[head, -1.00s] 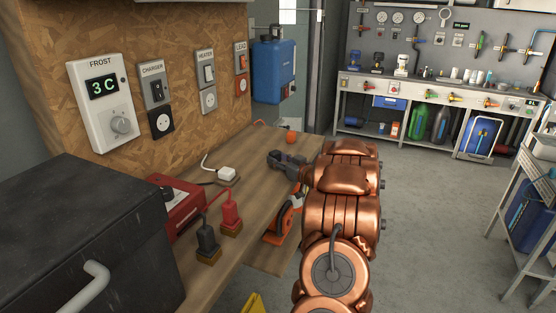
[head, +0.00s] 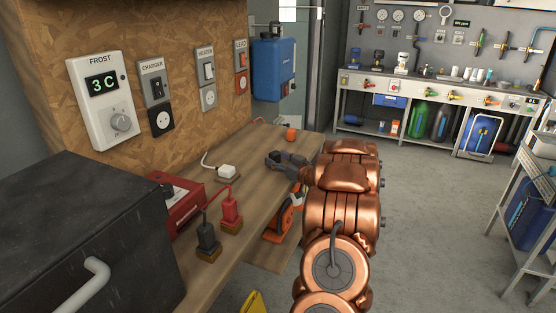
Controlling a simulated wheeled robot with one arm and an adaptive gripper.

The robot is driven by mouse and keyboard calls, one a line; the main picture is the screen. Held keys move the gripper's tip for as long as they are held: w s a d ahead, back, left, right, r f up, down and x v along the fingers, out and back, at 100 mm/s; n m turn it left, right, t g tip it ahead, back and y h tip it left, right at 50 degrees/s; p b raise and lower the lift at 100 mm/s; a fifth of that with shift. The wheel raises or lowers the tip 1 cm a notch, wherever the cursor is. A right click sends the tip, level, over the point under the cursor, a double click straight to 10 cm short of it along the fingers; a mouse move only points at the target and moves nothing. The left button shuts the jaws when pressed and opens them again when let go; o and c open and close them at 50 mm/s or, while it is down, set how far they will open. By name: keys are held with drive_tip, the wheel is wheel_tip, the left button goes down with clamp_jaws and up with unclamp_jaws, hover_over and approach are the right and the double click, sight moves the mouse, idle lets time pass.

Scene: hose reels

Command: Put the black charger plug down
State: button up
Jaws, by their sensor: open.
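My gripper (head: 274,160) is dark grey and open, low over the far part of the wooden bench. I cannot make out a black charger plug for certain; it may be hidden by my gripper or arm. A white plug (head: 227,172) lies on the bench to the left of my gripper, apart from it. The black socket (head: 162,120) under the CHARGER switch (head: 154,86) has nothing in it. The red charger box (head: 177,207) stands on the bench, with a black clamp (head: 207,235) and a red clamp (head: 230,209) on small wooden blocks in front.
A black case (head: 85,225) fills the near left. An orange and black tool (head: 287,215) is at the bench's right edge, beside my arm. An orange plug-like piece (head: 291,134) lies at the far end. Open floor is on the right.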

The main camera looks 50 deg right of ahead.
drive_tip(key=shift+f, duration=0.2)
drive_tip(key=shift+r, duration=0.35)
drive_tip(key=shift+s+r, duration=0.2)
drive_tip(key=shift+s, duration=0.1)
drive_tip(key=s+a, duration=0.2)
drive_tip(key=s, duration=0.9)
drive_tip(key=shift+r, duration=0.15)
drive_tip(key=shift+s, duration=0.1)
